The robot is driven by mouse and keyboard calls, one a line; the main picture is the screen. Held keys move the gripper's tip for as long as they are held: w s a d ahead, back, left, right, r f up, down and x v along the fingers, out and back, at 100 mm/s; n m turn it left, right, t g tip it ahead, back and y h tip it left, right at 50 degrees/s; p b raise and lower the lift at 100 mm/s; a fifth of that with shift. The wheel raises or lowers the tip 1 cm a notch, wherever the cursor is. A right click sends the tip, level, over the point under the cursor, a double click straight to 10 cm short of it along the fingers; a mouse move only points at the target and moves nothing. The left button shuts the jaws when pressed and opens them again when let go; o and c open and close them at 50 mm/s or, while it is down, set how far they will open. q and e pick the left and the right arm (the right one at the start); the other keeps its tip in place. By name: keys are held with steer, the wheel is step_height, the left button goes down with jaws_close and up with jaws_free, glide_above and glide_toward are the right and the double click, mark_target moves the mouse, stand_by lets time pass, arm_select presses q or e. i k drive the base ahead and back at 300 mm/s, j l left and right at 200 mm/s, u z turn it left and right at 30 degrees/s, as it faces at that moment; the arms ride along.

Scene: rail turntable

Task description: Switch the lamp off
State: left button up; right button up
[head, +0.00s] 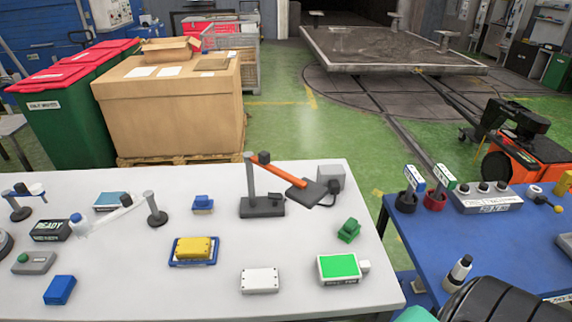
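No thing on the white table is plainly marked as the lamp. A bright green panel (338,266) in a pale frame lies at the front right of the table, with a small white block at its right side. A black box (51,230) with READY lettering stands at the left. In front of it is a grey box (34,263) with a green button (23,258). A dark post stand (262,207) with an orange arm (278,171) stands at the back. Whether any of these is lit, I cannot tell.
The white table (215,300) also holds a yellow block on a blue tray (178,264), a white plate (259,280), a blue block (59,290) and a green clamp-like piece (349,230). A blue table (450,240) stands at the right, beyond a gap.

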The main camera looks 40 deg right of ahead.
mark_target(273, 195)
steer(key=z, duration=1.2)
